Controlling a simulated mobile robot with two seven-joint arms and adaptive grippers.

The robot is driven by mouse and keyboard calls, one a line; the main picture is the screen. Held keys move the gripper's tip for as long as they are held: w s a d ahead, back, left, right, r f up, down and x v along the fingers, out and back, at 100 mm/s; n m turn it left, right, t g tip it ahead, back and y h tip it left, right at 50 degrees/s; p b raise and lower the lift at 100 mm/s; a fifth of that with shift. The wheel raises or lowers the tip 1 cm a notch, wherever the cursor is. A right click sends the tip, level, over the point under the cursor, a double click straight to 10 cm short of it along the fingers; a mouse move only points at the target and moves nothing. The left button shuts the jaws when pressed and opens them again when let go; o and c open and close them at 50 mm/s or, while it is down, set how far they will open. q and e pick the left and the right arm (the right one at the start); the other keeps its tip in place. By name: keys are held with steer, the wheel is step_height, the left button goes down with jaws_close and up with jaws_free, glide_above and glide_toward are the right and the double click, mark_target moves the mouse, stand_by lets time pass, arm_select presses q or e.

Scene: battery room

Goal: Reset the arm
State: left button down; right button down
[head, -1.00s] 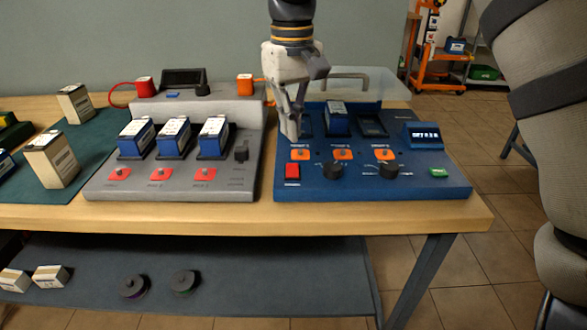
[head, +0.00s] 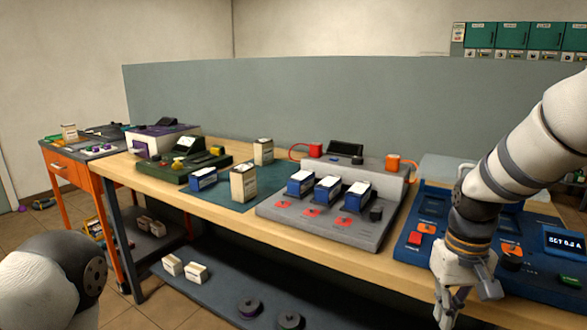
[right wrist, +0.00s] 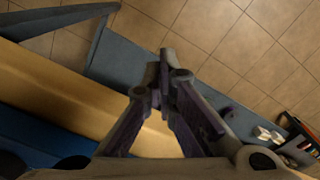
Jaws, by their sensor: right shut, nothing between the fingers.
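My right arm comes in from the right in the head view. Its gripper (head: 447,312) points down in front of the bench's front edge, beside the blue charger station (head: 408,252). In the right wrist view the fingers (right wrist: 163,62) meet at their tips with nothing between them, with floor tiles and the lower shelf beyond. The blue station shows a lit display (head: 566,243), and my right arm hides part of it. My left arm shows only as a rounded link at the lower left of the head view; its gripper is out of view.
The wooden bench (head: 225,212) holds a grey station (head: 335,228) with several blue batteries, white boxes (head: 244,182) and a green device (head: 172,172). A lower shelf (head: 220,285) carries spools and boxes. An orange cart (head: 68,172) stands at the left. Floor is open in front.

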steer(key=s+a+f+g, duration=0.1)
steer(key=s+f, duration=0.6)
steer(key=f, duration=0.3)
steer(key=s+a+f, duration=0.1)
steer(key=s+f, duration=0.7)
steer(key=f, duration=0.1)
arm_select(q)
steer(key=shift+w, duration=0.55)
arm_select(e)
steer(key=s+a+f, duration=0.2)
steer(key=s+f, duration=0.1)
steer(key=s, duration=1.4)
steer(key=shift+s, duration=0.35)
steer(key=shift+a+f, duration=0.1)
